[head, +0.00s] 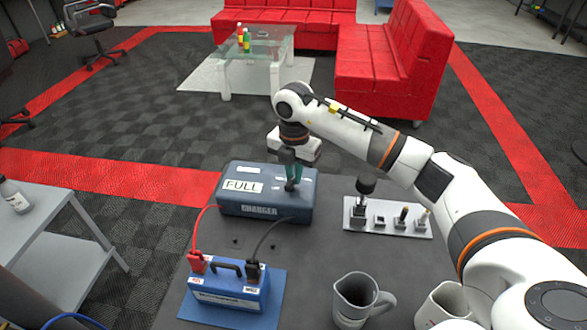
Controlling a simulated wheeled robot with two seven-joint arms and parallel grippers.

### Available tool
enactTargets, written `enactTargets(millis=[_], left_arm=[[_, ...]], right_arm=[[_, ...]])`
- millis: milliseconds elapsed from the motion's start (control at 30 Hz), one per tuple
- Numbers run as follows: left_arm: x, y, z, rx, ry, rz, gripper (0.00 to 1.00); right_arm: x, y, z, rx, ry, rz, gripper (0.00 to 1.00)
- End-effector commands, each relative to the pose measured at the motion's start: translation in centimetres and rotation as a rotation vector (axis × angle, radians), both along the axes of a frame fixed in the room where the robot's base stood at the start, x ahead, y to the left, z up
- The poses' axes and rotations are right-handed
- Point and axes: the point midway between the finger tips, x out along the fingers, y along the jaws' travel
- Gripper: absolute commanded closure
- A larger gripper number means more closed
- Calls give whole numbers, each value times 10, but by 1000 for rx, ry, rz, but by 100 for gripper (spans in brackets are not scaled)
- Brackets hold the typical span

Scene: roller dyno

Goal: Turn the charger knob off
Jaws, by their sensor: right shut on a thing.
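The charger (265,193) is a dark blue-grey box with a white "FULL" label, standing on the dark table. My right gripper (292,180) points down over the right part of the charger's top. Its teal fingers are shut on the charger knob, which is mostly hidden between them. The knob's setting cannot be read. A red cable and a black cable run from the charger to a blue battery (230,294) in front of it. My left gripper is not in view.
A light tray (388,229) with several small upright parts lies right of the charger. A grey mug (357,299) and a pale mug (440,302) stand at the front right. A grey side table (60,235) with a bottle stands at the left.

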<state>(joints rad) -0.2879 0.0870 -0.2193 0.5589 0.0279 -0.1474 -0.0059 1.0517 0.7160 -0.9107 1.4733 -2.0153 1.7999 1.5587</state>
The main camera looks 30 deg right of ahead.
Motion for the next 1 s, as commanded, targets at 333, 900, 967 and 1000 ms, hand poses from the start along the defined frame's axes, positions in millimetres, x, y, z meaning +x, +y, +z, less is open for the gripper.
enactTargets(millis=[333, 900, 967, 1000], left_arm=[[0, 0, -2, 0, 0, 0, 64], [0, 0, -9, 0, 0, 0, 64], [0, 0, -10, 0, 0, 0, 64], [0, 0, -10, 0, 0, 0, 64]], right_arm=[[3, 2, 1, 2, -3, 146, 100], [6, 7, 1, 2, -3, 672, 100], [6, 8, 1, 1, -3, 728, 100], [7, 8, 1, 1, -3, 766, 100]])
